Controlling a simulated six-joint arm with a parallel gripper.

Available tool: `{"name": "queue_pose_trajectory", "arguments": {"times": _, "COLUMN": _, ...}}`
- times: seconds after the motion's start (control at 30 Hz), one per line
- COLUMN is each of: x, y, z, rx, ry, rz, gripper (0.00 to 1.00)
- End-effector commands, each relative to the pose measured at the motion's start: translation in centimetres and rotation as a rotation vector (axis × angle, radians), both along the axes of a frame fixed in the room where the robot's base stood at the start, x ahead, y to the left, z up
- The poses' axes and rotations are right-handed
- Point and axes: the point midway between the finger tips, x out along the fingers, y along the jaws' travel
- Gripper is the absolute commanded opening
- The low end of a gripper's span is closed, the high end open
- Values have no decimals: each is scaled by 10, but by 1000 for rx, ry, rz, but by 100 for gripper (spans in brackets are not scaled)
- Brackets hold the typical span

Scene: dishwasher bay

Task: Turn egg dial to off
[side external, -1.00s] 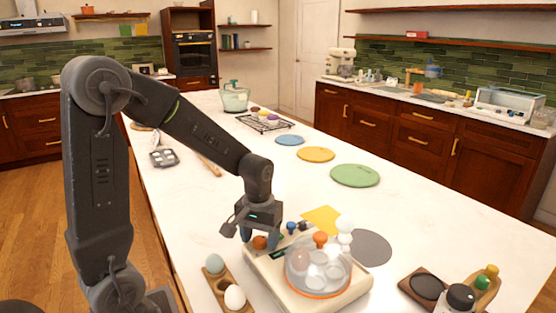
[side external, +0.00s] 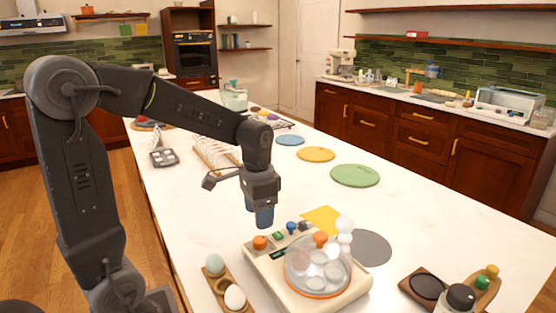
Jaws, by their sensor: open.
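The egg cooker (side external: 262,268) is a cream base with a clear domed lid (side external: 318,268) over several eggs. An orange dial (side external: 260,243) sits at the left of its back edge, beside a green button (side external: 278,236) and a blue knob (side external: 291,228). I cannot read the dial's setting. An orange knob (side external: 320,238) tops the lid. My gripper (side external: 258,213) is open and empty, pointing down, above and apart from the orange dial in this view.
An egg holder (side external: 222,290) with a pale blue egg and a white egg lies at front left. A yellow cloth (side external: 323,219) and a grey disc (side external: 371,247) lie behind the cooker. A white rack (side external: 213,153) stands behind my gripper.

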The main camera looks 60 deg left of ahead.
Motion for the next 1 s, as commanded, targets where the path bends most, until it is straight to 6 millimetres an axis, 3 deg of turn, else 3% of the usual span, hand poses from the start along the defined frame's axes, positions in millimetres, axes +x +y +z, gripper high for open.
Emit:
{"name": "queue_pose_trajectory", "arguments": {"times": 0.37, "x": -2, "y": -2, "z": 71, "rx": 3, "ry": -8, "rz": 1, "gripper": 60}}
{"name": "queue_pose_trajectory", "arguments": {"times": 1.0, "x": -74, "y": -74, "z": 69, "rx": 14, "ry": -349, "rz": 89, "gripper": 60}}
